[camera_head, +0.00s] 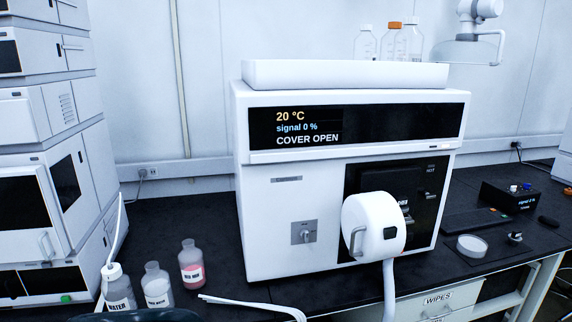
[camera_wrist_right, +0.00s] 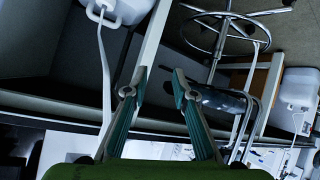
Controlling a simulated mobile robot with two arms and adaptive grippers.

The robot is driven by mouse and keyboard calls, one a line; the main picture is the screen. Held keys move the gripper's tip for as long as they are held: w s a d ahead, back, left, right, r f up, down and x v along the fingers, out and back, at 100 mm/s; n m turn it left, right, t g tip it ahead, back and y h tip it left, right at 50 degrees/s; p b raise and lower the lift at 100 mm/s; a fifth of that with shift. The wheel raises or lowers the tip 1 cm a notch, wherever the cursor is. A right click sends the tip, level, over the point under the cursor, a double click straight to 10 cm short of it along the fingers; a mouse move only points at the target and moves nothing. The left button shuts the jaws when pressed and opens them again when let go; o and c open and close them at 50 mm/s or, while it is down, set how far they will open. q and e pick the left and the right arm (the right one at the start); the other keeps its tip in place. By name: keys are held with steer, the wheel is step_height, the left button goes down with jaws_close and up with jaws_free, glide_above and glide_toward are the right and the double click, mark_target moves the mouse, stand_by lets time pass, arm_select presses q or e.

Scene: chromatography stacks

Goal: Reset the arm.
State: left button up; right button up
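My right gripper (camera_wrist_right: 160,75) shows in the right wrist view. Its two teal fingers stand apart with nothing between the tips. It is not visible in the head view. My left gripper is not in view. In the head view, a large white instrument (camera_head: 265,205) stands on the black bench. Its display (camera_head: 355,127) reads 20 °C, signal 0 %, COVER OPEN. A rounded white part with a handle (camera_head: 370,225) is in front of its dark panel.
Three small bottles (camera_head: 157,290) stand left of the instrument on the black bench (camera_head: 210,222). A stack of white modules (camera_head: 55,130) rises at left. A shallow dish (camera_head: 472,246) and a black box (camera_head: 510,197) are at right. The wrist view shows a stool ring (camera_wrist_right: 205,35).

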steer(key=s+d+f+m+g+h, duration=0.1)
steer(key=s+d+f, duration=0.2)
steer(key=s+f, duration=0.3)
steer(key=s+d+f+m+g+h, duration=0.2)
steer(key=s+d+f, duration=0.15)
steer(key=s, duration=0.45)
steer(key=s+d+f+m+g+h, duration=0.1)
steer(key=s+d+f, duration=0.25)
steer(key=s, duration=0.45)
steer(key=s+d+f+m+g, duration=0.1)
steer(key=s+d+f+g, duration=0.1)
steer(key=s, duration=0.9)
steer(key=s+d+f+m+g+h, duration=0.1)
steer(key=s+d+f+g, duration=0.1)
steer(key=s, duration=0.9)
steer(key=shift+s+d+f+g, duration=0.3)
steer(key=shift+d+f+g, duration=0.1)
steer(key=shift+f+g, duration=0.25)
